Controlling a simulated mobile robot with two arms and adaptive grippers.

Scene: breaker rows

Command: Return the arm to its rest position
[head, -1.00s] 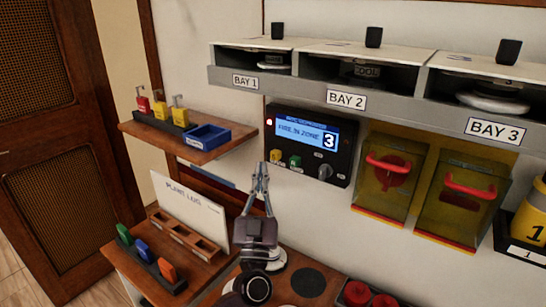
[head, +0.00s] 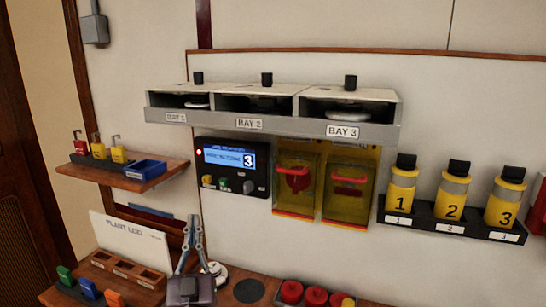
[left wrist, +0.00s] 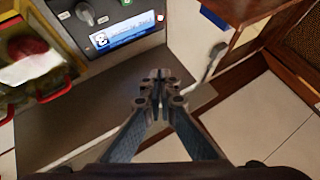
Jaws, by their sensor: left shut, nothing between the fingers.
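My left gripper (head: 192,222) points up in front of the wooden counter in the head view, below and left of the alarm panel. Its fingers are shut with nothing between them. In the left wrist view the closed fingertips (left wrist: 160,82) are in the middle, apart from the panel. The alarm panel (head: 232,166) has a lit blue screen showing a 3 and a red light on its left edge. It also shows upside down at the top of the left wrist view (left wrist: 112,20). My right gripper is not in view.
Two yellow covers with red handles (head: 346,192) are right of the panel. A shelf with three bays (head: 270,125) hangs above. Numbered yellow bottles (head: 450,200) stand in a rack at right. A side shelf (head: 100,168) holds padlocks and a blue tray. A plant log board (head: 128,238) stands at left.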

